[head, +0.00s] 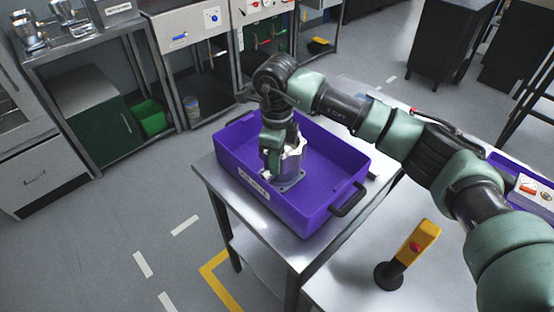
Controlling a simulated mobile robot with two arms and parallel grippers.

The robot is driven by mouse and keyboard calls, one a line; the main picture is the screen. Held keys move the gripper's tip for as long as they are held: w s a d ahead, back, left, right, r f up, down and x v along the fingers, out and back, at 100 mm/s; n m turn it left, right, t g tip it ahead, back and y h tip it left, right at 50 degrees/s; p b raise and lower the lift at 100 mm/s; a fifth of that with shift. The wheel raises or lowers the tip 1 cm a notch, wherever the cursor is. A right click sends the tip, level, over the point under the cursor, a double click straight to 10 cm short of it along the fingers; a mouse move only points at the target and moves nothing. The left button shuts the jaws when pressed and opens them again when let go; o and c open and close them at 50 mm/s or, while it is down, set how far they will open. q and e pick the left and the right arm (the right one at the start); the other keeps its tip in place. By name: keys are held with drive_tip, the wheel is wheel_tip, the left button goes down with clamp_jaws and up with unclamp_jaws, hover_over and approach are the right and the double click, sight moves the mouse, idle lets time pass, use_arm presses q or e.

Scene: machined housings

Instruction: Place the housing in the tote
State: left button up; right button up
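The purple tote (340,160) sits on a metal table and has dark handles at its ends. The silver-grey machined housing (292,168) is inside the tote, upright, with its flanged base at or very near the tote floor. My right arm reaches in from the right, and its gripper (273,165) points down at the housing, overlapping its left side. The fingertips are largely hidden against the housing, so I cannot tell whether they grip it. My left gripper is not in view.
A yellow post with a red button (414,243) stands on the near metal table (350,285). Another purple container (510,168) is partly visible behind my arm at the right. Workbenches line the back, with a green bin (150,118) on a lower shelf. Floor at left is clear.

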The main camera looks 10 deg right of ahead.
drive_tip(key=shift+o, duration=0.9)
drive_tip(key=shift+r, duration=0.55)
wheel_tip(320, 180, up, 10)
drive_tip(key=b, duration=0.2)
drive_tip(key=shift+f+b, duration=0.15)
drive_tip(key=shift+b, duration=0.15)
drive_tip(key=shift+r, duration=0.75)
drive_tip(key=shift+s, duration=0.1)
